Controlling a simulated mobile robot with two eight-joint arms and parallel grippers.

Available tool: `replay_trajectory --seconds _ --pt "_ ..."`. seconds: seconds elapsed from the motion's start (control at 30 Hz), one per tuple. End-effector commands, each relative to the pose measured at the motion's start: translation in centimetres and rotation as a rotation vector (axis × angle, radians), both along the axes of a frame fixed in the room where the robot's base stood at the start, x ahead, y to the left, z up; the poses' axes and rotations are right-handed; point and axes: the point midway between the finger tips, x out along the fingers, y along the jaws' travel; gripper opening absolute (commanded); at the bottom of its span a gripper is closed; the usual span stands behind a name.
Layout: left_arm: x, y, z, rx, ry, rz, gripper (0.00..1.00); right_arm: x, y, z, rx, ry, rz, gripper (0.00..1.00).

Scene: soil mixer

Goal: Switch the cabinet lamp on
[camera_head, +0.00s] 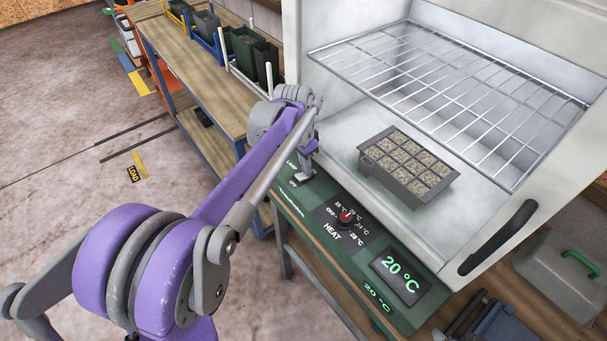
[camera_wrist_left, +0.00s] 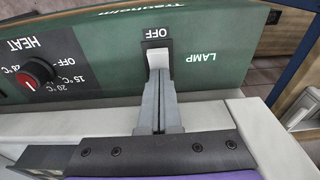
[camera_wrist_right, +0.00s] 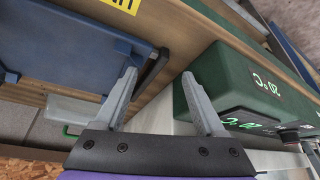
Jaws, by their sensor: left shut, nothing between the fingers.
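The lamp switch (camera_wrist_left: 158,58) is a pale rocker on a black plate marked OFF, beside the word LAMP on the green control panel (camera_wrist_left: 105,45). My left gripper (camera_wrist_left: 158,78) is shut and empty, its fingertips right at the rocker's edge; I cannot tell whether they touch it. In the head view my left gripper (camera_head: 303,174) is over the panel's left end and partly hides the switch. The cabinet (camera_head: 350,110) is open, with a wire shelf and a seed tray (camera_head: 407,167) inside. My right gripper (camera_wrist_right: 158,74) is open and empty beside the panel's end.
The red HEAT knob (camera_head: 346,215) and a 20 °C display (camera_head: 400,274) sit along the panel. A black handle (camera_head: 497,238) is at the right. A wooden bench (camera_head: 205,75) with dark pots stands behind.

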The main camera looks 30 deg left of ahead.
Motion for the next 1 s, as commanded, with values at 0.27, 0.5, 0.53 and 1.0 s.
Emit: replay_trajectory --seconds 0.27,0.5,0.53,1.0 --pt "0.1 0.0 1.8 0.001 -0.001 0.0 0.0 0.3 0.0 1.3 0.001 -0.003 0.0 0.71" --pt "0.1 0.0 3.8 0.0 -0.002 0.0 0.0 0.8 0.0 2.8 0.001 -0.014 0.0 0.71" --pt "0.1 0.0 4.0 0.0 -0.002 0.0 0.0 0.9 0.0 3.0 0.001 -0.015 0.0 0.71" --pt "0.0 0.0 7.1 0.0 -0.001 0.0 0.0 1.8 0.0 5.3 0.001 -0.033 0.0 0.71"
